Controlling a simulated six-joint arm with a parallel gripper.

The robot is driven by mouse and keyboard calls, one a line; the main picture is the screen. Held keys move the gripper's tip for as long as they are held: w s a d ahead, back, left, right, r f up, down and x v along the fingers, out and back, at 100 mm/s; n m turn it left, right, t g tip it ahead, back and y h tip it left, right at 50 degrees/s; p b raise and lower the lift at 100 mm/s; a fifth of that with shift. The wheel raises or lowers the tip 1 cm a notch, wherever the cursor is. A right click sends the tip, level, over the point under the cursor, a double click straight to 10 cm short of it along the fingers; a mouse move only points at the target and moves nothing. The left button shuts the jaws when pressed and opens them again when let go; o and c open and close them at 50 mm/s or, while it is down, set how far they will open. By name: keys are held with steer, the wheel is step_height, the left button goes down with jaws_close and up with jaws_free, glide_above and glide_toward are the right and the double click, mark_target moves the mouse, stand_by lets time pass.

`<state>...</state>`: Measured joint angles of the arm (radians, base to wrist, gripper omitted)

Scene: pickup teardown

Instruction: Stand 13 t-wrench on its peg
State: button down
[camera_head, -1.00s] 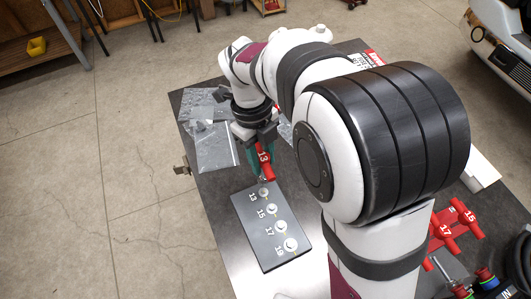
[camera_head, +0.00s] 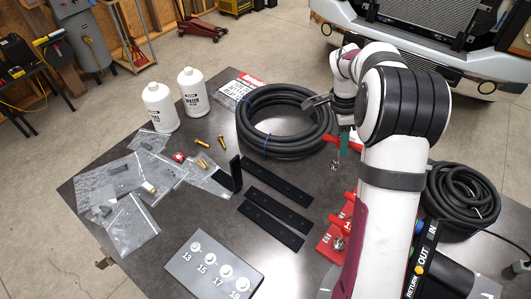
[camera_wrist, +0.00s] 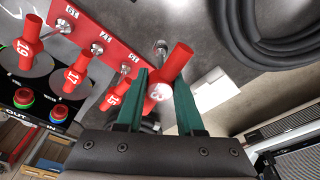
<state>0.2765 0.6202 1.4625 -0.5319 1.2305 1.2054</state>
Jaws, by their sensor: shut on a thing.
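My gripper (camera_head: 345,146) is at the right in the head view, above the table near the coiled black hose. Its green fingers are shut on a red-handled t-wrench (camera_wrist: 178,62), whose shaft points away from the gripper in the wrist view. The grey peg plate (camera_head: 228,254) lies at the front of the table, well apart from my gripper. Its pegs, marked 13, 15, 17 and 19, stand bare. The 13 peg (camera_head: 196,247) is the leftmost.
A red rack (camera_wrist: 92,30) with several other red t-wrenches stands close to my gripper. A coiled hose (camera_head: 245,128), black strips (camera_head: 270,218), plastic bags (camera_head: 128,222) and two white bottles (camera_head: 160,107) lie or stand about. Space directly above the plate is clear.

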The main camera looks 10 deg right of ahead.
steer(key=s+d+f, duration=0.2)
steer(key=d, duration=0.4)
steer(key=s+d+f+n, duration=0.1)
steer(key=s+d+f, duration=0.1)
steer(key=d, duration=0.5)
steer(key=shift+f, duration=0.1)
steer(key=shift+f, duration=0.95)
steer(key=shift+c, duration=2.3)
jaws_free()
